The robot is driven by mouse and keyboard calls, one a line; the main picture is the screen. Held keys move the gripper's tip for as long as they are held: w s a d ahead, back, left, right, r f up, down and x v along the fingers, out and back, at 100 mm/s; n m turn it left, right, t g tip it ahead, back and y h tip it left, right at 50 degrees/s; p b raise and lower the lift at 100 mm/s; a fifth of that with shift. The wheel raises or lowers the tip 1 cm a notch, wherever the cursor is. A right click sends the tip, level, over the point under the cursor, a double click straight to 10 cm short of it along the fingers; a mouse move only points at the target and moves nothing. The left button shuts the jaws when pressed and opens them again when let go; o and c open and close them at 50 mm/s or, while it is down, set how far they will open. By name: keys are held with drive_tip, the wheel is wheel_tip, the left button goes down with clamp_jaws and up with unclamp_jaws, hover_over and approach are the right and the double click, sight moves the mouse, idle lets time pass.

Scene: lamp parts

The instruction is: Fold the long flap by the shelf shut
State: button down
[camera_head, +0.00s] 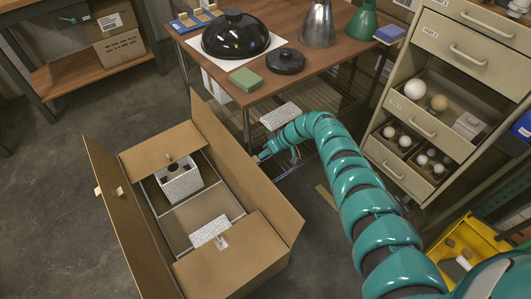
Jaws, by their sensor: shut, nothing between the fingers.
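An open cardboard box stands on the floor, with a long flap on each side. The right long flap (232,145) stands up on the side toward the table and drawer cabinet. The left long flap (128,222) also stands up and bears pale tabs. The far short flap (162,147) and near short flap (232,262) lie inward over the box ends. My gripper (260,156) is shut and empty, small in view, just right of the right long flap's outer face. I cannot tell whether it touches the flap.
Inside the box are dividers and speckled white packing pieces (180,180). A wooden table (330,52) with lamp parts stands behind. A drawer cabinet (405,150) is at right, a yellow bin (470,245) at lower right. A bench with a lower shelf (75,74) is at upper left.

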sight(252, 161)
drive_tip(key=shift+r, duration=0.15)
drive_tip(key=a+p, duration=0.1)
drive_tip(key=p, duration=0.2)
drive_tip(key=s+a+r+h+p, duration=0.1)
drive_tip(key=p, duration=0.1)
drive_tip(key=shift+s+r+t+p, duration=0.2)
drive_tip(key=shift+s+t+p, duration=0.1)
drive_tip(key=shift+p, duration=0.1)
drive_tip(key=s+a+p, duration=0.1)
drive_tip(key=p, duration=0.2)
drive_tip(key=s+a+r+t+h+p, duration=0.1)
drive_tip(key=p, duration=0.2)
drive_tip(key=shift+a+n+h, duration=0.3)
drive_tip(key=shift+a, duration=0.05)
drive_tip(key=s+a+f+n+t+h+b, duration=0.1)
drive_tip(key=s+a+f+t+h+b, duration=0.3)
drive_tip(key=a, duration=0.3)
drive_tip(key=s+a+f+n+t+h+b, duration=0.1)
drive_tip(key=s+a+f+t+h+b, duration=0.2)
drive_tip(key=s+a, duration=0.35)
drive_tip(key=s+a+f+t+h+b, duration=0.1)
drive_tip(key=f+b, duration=0.4)
drive_tip(key=b, duration=0.5)
drive_tip(key=s+a+f+n+t+h+b, duration=0.1)
drive_tip(key=a+f+b, duration=0.4)
drive_tip(key=b, duration=0.6)
drive_tip(key=shift+s+n+h, duration=0.3)
drive_tip(key=shift+s+h, duration=0.45)
drive_tip(key=shift+h, duration=0.35)
